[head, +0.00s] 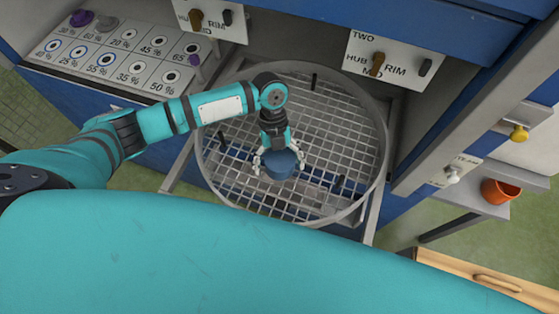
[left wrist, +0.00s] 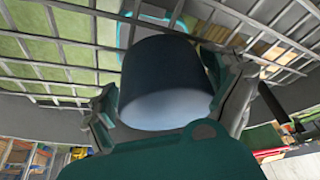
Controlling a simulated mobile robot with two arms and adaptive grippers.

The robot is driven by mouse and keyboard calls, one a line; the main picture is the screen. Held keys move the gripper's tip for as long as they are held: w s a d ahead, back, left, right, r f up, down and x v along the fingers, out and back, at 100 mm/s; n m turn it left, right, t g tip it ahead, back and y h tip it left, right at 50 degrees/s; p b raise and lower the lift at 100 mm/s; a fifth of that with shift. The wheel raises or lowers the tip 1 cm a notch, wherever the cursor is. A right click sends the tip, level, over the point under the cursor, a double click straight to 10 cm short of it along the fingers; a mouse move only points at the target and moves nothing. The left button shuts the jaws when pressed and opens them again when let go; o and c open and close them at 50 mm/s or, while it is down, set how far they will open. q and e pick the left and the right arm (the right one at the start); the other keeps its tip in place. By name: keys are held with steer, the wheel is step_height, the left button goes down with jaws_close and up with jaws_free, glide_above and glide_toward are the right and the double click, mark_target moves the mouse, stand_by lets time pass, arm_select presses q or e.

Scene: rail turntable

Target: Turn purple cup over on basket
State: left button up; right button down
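A dark blue cup (head: 279,165) is in the round mesh basket (head: 338,108), left of and below its middle. No cup that looks purple shows. My left gripper (head: 279,169) points down over the cup, with a finger on each side. In the left wrist view the cup (left wrist: 166,82) fills the space between the fingers, its pale round end facing my palm. The fingers are very close to its sides; whether they press on it is unclear. I cannot tell whether the cup touches the mesh or which end is open. My right gripper is out of view.
Dark pegs, one at the back (head: 314,81), stand around the basket. A labelled panel (head: 118,55) with round marks is at left. Switch plates (head: 388,64) hang behind. An orange pot (head: 500,191) stands on a shelf at right. My teal body or arm fills the front.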

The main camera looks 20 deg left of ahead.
arm_select(q)
steer(key=shift+o, duration=0.2)
steer(key=shift+w+a+r, duration=0.15)
steer(key=shift+w+r, duration=0.1)
steer(key=shift+r, duration=0.15)
steer(key=v, duration=1.1)
steer(key=shift+s+r, duration=0.1)
